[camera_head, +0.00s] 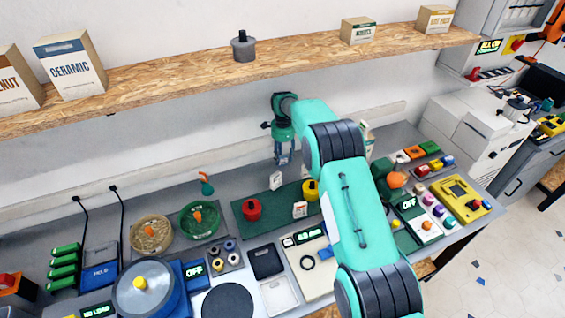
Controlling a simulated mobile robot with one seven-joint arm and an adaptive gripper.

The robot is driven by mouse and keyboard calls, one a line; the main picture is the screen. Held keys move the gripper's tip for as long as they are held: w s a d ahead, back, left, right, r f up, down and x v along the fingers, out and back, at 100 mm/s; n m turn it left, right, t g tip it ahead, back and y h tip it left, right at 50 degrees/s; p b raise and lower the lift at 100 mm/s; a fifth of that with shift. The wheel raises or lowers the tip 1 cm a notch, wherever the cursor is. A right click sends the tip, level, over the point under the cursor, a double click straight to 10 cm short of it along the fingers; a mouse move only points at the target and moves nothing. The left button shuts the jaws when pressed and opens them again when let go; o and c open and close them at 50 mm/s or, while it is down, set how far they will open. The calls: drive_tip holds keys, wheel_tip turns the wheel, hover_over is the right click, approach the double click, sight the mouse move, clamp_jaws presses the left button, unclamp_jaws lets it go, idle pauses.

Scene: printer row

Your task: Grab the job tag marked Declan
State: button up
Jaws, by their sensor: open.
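Small pale tags with markings too small to read stand on the bench; none can be told as Declan's. One tag (276,181) is at the back edge of a green mat (243,218), just below my gripper in the picture. Another tag (300,209) is on the mat between a red pot (252,209) and a yellow pot (310,190). My gripper (283,160) points down near the wall, above the back of the bench. It is open with nothing visible in it. My teal arm hides part of the bench to the right of the mat.
A wooden shelf (190,75) with boxes runs along the wall above. A green bowl (200,221), a tan bowl (151,233) and a blue machine (146,288) are left of the mat. Buttoned panels and a yellow device (462,200) are on the right.

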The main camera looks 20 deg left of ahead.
sight(283, 158)
drive_tip(key=shift+f, duration=1.95)
drive_tip(key=c, duration=1)
